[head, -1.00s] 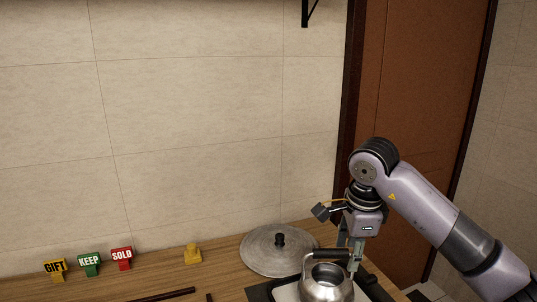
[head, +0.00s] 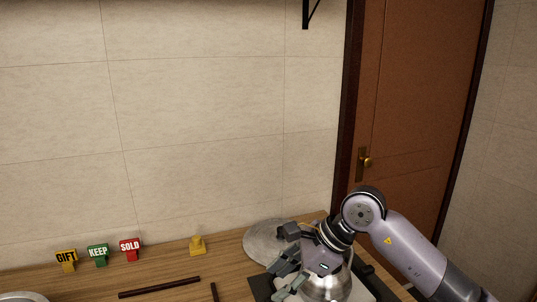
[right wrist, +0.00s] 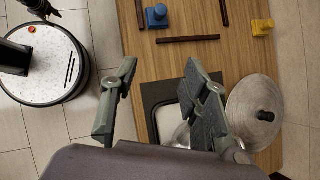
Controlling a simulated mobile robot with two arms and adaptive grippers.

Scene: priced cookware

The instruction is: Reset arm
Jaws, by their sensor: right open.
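My right gripper (head: 284,277) is open and tilted, with its fingers pointing down and left, in front of the steel kettle (head: 325,289) in the head view. Its two spread fingers (right wrist: 158,88) show in the right wrist view, with nothing between them but floor and the table's edge. The kettle is partly hidden by the gripper and stands on a tray with a dark border (right wrist: 158,90). My left gripper does not show in the head view.
A round grey lid (head: 262,238) with a dark knob lies behind the gripper. GIFT (head: 67,259), KEEP (head: 98,254) and SOLD (head: 130,248) signs stand at left, with a yellow block (head: 197,246) nearby. Dark strips (head: 160,287) lie on the wooden table. A blue block (right wrist: 156,16) shows in the wrist view.

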